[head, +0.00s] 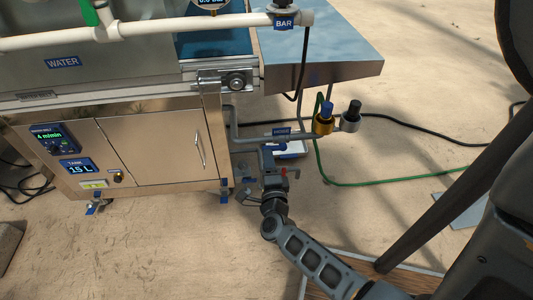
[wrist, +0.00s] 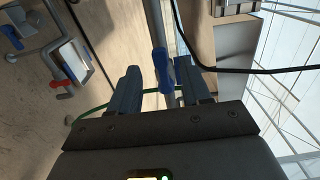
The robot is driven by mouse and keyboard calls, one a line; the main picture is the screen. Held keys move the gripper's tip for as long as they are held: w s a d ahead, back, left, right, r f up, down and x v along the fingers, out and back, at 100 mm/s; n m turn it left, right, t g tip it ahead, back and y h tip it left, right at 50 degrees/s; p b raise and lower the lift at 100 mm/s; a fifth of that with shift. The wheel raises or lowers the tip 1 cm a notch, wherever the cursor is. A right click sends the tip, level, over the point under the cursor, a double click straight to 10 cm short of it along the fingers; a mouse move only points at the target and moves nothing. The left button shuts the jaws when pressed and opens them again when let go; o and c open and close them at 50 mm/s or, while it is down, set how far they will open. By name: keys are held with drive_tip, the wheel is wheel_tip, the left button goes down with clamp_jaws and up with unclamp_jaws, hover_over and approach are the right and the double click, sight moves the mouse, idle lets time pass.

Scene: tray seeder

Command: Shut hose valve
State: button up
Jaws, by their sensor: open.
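A grey pipe (head: 265,137) runs low along the right side of the steel machine, with a small blue label (head: 281,131) whose text I cannot read. I cannot tell whether the fingers touch the lever.
A red handle (wrist: 57,84) shows at the left in the wrist view. A green hose (head: 350,184) and a black cable (head: 410,126) cross the floor. A steel shelf (head: 335,65) overhangs behind.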

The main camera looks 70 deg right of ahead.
sight(275, 148)
drive_tip(key=x, duration=0.4)
drive_tip(key=shift+w+d, duration=0.1)
drive_tip(key=shift+d, duration=0.1)
clamp_jaws()
idle(0.3)
